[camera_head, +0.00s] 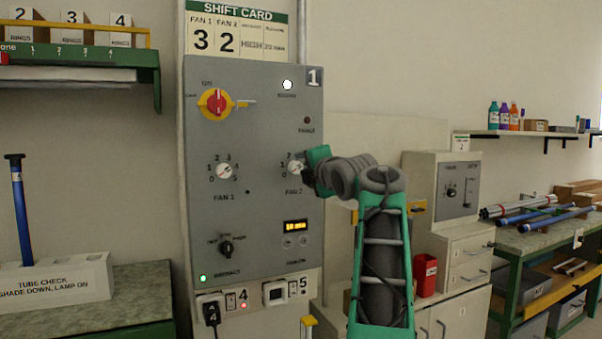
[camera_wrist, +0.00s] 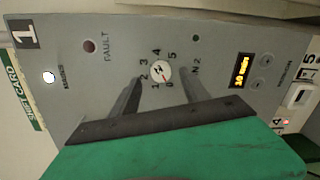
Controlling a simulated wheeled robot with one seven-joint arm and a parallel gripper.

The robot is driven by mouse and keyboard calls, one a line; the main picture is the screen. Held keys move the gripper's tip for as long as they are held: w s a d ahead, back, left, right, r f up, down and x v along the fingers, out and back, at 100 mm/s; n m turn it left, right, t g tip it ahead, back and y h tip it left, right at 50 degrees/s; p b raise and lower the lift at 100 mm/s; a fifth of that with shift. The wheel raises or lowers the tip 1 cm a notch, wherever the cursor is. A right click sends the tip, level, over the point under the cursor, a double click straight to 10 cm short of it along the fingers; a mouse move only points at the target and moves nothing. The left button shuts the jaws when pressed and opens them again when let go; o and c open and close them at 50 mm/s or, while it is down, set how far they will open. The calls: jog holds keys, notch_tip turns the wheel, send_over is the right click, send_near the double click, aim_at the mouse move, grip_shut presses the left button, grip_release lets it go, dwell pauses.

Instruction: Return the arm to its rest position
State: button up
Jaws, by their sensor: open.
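My gripper (camera_head: 307,174) is at the grey control panel (camera_head: 262,210), in front of the FAN 2 knob (camera_head: 294,167). In the wrist view my gripper (camera_wrist: 162,84) is open, with one dark finger on each side of the FAN 2 knob (camera_wrist: 161,71). I cannot tell whether the fingers touch the panel. The knob is white and round, with a number scale around it. My green and grey arm is stretched up and forward from the bottom of the head view and hides part of the panel's right edge.
The panel carries a red and yellow switch (camera_head: 214,103), the FAN 1 knob (camera_head: 223,171) and a lit display (camera_head: 296,225). A grey cabinet with a red bin (camera_head: 426,275) stands right of my arm. A green-framed bench (camera_head: 535,240) holds tubes at far right.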

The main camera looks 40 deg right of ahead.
jog(key=v, duration=0.3)
jog(key=shift+s+a, duration=0.1)
jog(key=shift+s, duration=0.15)
jog(key=w+a+f+m+g+y+p, duration=0.1)
jog(key=w+a+f+m+g+p, duration=0.15)
jog(key=a+p, duration=0.35)
jog(key=w+a+f+m+g+y+p, duration=0.1)
jog(key=w+a+f+m+y+p, duration=0.2)
jog(key=a, duration=0.5)
jog(key=s+a+f+m+g+y+p, duration=0.1)
jog(key=s+a+f+m+g+p, duration=0.1)
jog(key=a+f+p, duration=0.3)
jog(key=s+a+f+m+g+p, duration=0.1)
jog(key=s+a+f+m, duration=0.15)
jog(key=a, duration=0.45)
jog(key=s+a+f+m+g+p, duration=0.3)
jog(key=s+a+f, duration=0.3)
jog(key=s, duration=0.4)
jog(key=s+a+f+m+g+y+p, duration=0.1)
jog(key=s+a+f+m+g+p, duration=0.3)
jog(key=s+a+f, duration=0.3)
jog(key=s+f+p, duration=0.1)
jog(key=s, duration=0.2)
jog(key=shift+a+f, duration=0.3)
jog(key=shift+f, duration=0.05)
